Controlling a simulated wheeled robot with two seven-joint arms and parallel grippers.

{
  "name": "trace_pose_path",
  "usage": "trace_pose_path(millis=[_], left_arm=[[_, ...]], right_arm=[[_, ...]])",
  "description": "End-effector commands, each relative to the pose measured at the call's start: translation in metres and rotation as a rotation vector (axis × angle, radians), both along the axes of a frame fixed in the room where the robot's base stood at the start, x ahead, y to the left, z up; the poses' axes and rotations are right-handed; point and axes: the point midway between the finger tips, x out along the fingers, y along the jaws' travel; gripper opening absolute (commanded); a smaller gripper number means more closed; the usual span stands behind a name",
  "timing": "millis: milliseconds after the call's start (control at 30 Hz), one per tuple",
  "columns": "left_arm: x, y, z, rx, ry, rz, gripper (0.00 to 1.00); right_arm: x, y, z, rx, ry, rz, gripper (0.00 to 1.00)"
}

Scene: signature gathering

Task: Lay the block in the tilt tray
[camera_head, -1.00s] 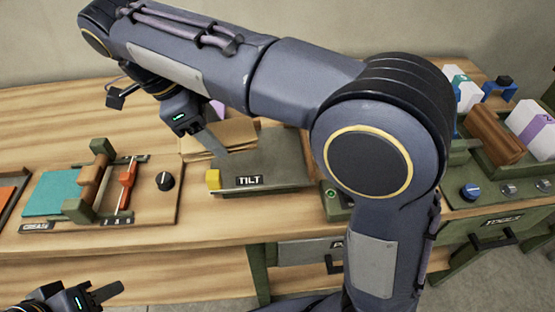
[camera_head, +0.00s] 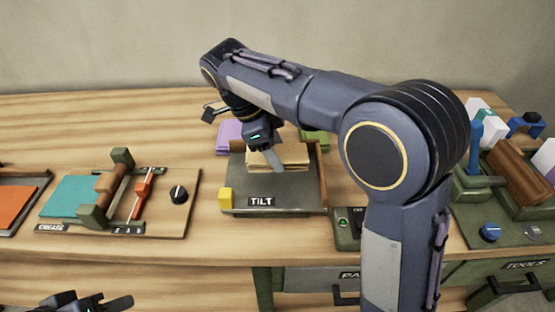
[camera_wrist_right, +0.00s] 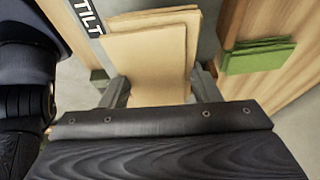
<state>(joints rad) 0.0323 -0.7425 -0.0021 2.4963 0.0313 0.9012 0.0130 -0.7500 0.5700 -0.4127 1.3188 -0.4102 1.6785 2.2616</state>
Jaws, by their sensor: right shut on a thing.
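The block, a tan stack of folded sheets (camera_head: 283,155), is over the rear part of the grey tilt tray (camera_head: 275,190), which has a TILT label and a yellow piece at its front left corner. My right gripper (camera_head: 272,158) is shut on the block; the right wrist view shows the stack (camera_wrist_right: 148,70) between the two fingers, its sheets slightly fanned. I cannot tell whether the block touches the tray floor. My left gripper (camera_head: 110,302) is at the bottom left edge, partly cut off, and I cannot see its jaw gap.
Purple sheets (camera_head: 230,134) and green sheets (camera_head: 316,141) lie behind the tray on either side. A creasing board (camera_head: 150,220) stands to the left. A holder with a brown roller (camera_head: 515,172) is at the right. My right arm hides part of the bench.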

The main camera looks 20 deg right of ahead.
Motion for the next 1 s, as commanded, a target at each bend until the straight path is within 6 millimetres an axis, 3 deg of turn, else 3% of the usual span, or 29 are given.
trace_pose_path(millis=[333,733,767,900,1000], left_arm=[[0.000,0.000,-0.003,0.000,0.000,0.000,0.36],[0.000,0.000,-0.005,0.000,0.000,0.000,0.36],[0.000,0.000,-0.004,0.000,0.000,0.000,0.36],[0.000,0.000,-0.004,0.000,0.000,0.000,0.36],[0.000,0.000,-0.004,0.000,0.000,0.000,0.36]], right_arm=[[0.006,-0.007,-0.039,-0.001,0.002,0.001,0.30],[0.006,-0.007,-0.045,0.001,-0.001,0.000,0.30],[0.006,-0.007,-0.044,0.001,0.000,0.000,0.59],[0.006,-0.007,-0.044,0.001,0.000,0.000,0.77],[0.006,-0.007,-0.044,0.001,0.000,0.000,0.78]])
